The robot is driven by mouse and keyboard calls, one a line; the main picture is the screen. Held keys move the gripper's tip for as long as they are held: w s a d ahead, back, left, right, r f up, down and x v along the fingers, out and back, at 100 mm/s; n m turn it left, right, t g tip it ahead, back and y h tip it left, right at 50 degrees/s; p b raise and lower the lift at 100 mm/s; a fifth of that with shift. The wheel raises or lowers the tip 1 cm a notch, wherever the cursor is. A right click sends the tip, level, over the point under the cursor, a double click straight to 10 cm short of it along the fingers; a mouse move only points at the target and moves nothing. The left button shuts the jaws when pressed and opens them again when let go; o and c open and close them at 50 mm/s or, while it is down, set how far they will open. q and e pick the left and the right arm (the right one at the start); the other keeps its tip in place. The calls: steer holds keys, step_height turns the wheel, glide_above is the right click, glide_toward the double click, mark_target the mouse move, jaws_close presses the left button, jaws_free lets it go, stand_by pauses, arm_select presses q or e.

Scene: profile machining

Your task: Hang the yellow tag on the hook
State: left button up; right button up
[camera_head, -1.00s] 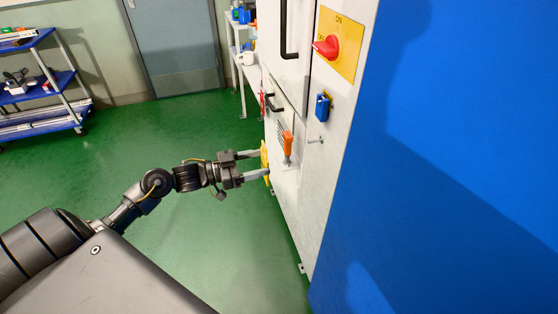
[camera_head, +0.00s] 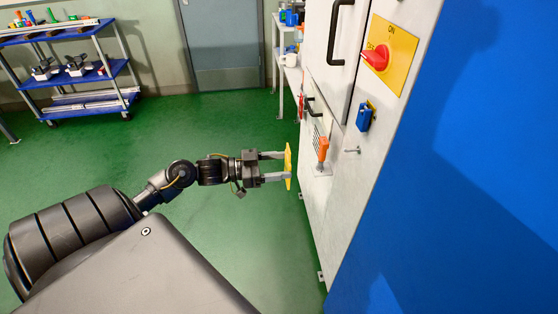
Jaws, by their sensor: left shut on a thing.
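My left gripper (camera_head: 286,165) reaches in from the left with its fingers pointing right. It is shut on the yellow tag (camera_head: 289,160), which is upright and seen nearly edge-on at the fingertips. A small metal hook (camera_head: 352,150) sticks out of the pale machine front (camera_head: 345,190). The tag is to the left of the hook and apart from it. My right gripper is not in view.
An orange-handled lever (camera_head: 321,148) stands between tag and hook in the picture. A blue padlock (camera_head: 364,117) and a red rotary switch (camera_head: 376,57) on a yellow plate are above the hook. Black door handles (camera_head: 336,35) stick out. Green floor (camera_head: 220,130) is clear left of the machine.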

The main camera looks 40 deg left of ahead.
arm_select(q)
steer(key=shift+r+p, duration=0.35)
steer(key=shift+r, duration=0.1)
steer(key=shift+s+a, duration=0.15)
steer(key=shift+p+v, duration=0.85)
steer(key=shift+v, duration=0.65)
steer(key=shift+s, duration=0.1)
steer(key=shift+p+v, duration=0.85)
steer(key=shift+v, duration=0.85)
